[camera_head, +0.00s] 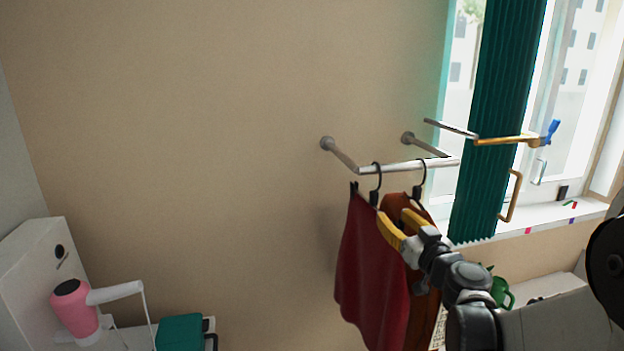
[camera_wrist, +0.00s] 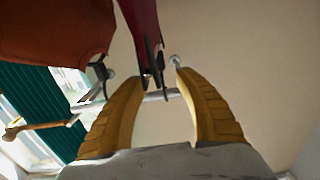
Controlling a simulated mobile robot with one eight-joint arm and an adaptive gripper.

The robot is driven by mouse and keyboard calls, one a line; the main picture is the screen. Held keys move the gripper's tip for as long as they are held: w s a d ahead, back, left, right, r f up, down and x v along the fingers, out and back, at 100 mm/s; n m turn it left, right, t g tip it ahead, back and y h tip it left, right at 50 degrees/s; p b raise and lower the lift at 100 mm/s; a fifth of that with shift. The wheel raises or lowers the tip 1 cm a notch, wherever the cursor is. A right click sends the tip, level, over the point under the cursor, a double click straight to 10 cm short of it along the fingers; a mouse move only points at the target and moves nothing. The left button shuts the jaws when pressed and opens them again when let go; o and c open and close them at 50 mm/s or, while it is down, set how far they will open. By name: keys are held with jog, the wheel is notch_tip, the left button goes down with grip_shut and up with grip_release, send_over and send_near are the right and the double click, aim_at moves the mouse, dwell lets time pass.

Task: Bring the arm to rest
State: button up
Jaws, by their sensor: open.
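My gripper (camera_head: 391,213) is open, with its two yellow fingers apart and pointing toward the hanging clothes. In the wrist view, nothing is clamped between its fingers (camera_wrist: 158,72). A dark red garment (camera_head: 362,275) hangs from a black hanger right by the fingertips. My arm reaches in from the lower right.
A metal wall rail (camera_head: 400,166) bears both hangers. A brass swing rod (camera_head: 500,140) with a blue item stands out by the green curtain (camera_head: 497,110) and window. The wall at left is clear.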

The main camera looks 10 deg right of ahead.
jog(key=s+a+f+n+g+y+b, duration=0.1)
jog(key=s+a+f+g, duration=0.15)
jog(key=a, duration=0.25)
jog(key=s+a+f+g+y+b, duration=0.1)
jog(key=s+a+f, duration=0.1)
jog(key=s+a, duration=0.3)
jog(key=s+a+f+n+g+y+b, duration=0.1)
jog(key=s+a+f+g+y+b, duration=0.15)
jog(key=a, duration=0.35)
jog(key=s+f+m+g+h+b, duration=0.1)
jog(key=s+f+g+h, duration=0.1)
jog(key=s+f, duration=0.3)
jog(key=s+d+f+m+g+h, duration=0.1)
jog(key=s+f+g+h, duration=0.2)
jog(key=s, duration=0.8)
jog(key=shift+s+f+b, duration=0.4)
jog(key=shift+f, duration=0.45)
